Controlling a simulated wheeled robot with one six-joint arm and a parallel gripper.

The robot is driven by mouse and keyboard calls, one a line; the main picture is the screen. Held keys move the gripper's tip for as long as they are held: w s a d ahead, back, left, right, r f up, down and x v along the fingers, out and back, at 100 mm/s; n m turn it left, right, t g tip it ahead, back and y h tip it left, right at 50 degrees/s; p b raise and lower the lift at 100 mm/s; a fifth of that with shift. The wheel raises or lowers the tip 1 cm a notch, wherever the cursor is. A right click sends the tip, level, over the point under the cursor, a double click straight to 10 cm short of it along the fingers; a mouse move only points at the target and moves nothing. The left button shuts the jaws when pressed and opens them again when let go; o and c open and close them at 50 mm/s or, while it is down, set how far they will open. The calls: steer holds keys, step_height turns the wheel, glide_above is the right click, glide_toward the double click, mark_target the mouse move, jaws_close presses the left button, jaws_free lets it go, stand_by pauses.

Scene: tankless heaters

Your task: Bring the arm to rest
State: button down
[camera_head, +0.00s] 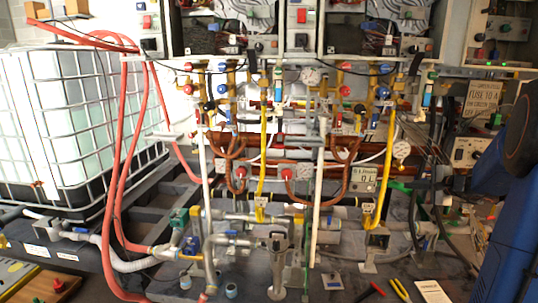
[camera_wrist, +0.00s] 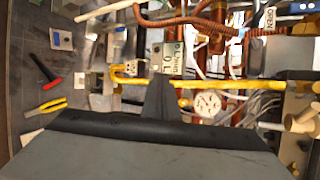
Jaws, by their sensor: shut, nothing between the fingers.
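My arm's blue and black links fill the right edge of the head view; my gripper is not seen there. In the wrist view my gripper (camera_wrist: 161,82) shows as a dark body along the bottom with one narrow black point of closed fingers. It is shut and empty. Behind its tip runs a yellow pipe (camera_wrist: 226,84), with a round white gauge (camera_wrist: 206,104) to the right. I cannot tell how far the tip is from the pipe.
A wall of pipes, valves and heaters fills the middle of the head view. A caged white tank (camera_head: 65,120) stands at the left with red hoses (camera_head: 117,180) beside it. Yellow-handled pliers (camera_head: 399,290) and a red-handled tool (camera_head: 372,291) lie at the front right.

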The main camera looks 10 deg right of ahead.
steer(key=s+a+r+n+g+y, duration=0.1)
steer(key=s+a+n+g, duration=0.15)
steer(key=s+a, duration=0.55)
steer(key=s+a+n+g, duration=0.1)
steer(key=s+a+n, duration=0.3)
steer(key=a, duration=0.7)
steer(key=s+a+r+n+g+y, duration=0.15)
steer(key=s+a+n, duration=0.3)
steer(key=a, duration=0.55)
steer(key=s+a+f+n+g+h, duration=0.1)
steer(key=s+f+n, duration=0.1)
steer(key=s, duration=0.6)
steer(key=s+a+f+n+h, duration=0.1)
steer(key=s+f+n+h, duration=0.1)
steer(key=s, duration=0.6)
steer(key=s+a+f+n+g+h, duration=0.1)
steer(key=s+f+n+h, duration=0.1)
steer(key=s, duration=0.7)
steer(key=shift+a+f+n+g, duration=0.25)
steer(key=shift+a+n+g, duration=0.1)
steer(key=shift+n, duration=0.45)
steer(key=shift+w, duration=0.1)
